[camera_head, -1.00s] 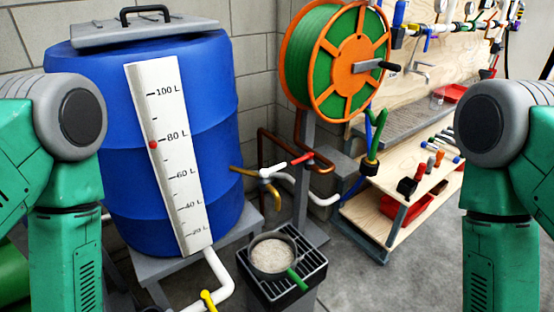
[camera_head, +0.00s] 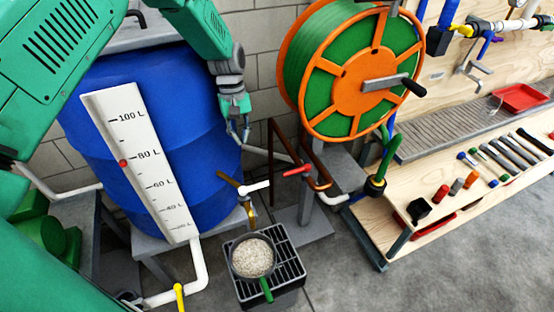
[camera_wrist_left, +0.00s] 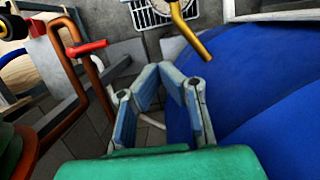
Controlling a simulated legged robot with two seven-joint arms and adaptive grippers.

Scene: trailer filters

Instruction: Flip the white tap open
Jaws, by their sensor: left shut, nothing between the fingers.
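The white tap (camera_head: 256,187) has a short white handle pointing right, on a brass fitting above the pan and drain grate, just right of the blue barrel. I cannot make out its white handle in the left wrist view. My left gripper (camera_head: 242,138) is shut and empty, pointing down beside the barrel's right side, above and apart from the tap. Its fingers (camera_wrist_left: 160,85) also show in the left wrist view, with a brass lever (camera_wrist_left: 196,38) beyond them. My right gripper is out of view.
The blue barrel (camera_head: 205,130) stands close on the left. A red tap handle (camera_head: 298,170) on copper pipe and the orange hose reel (camera_head: 352,65) are to the right. A pan (camera_head: 251,257) sits on the grate below. A wooden bench (camera_head: 395,185) stands further right.

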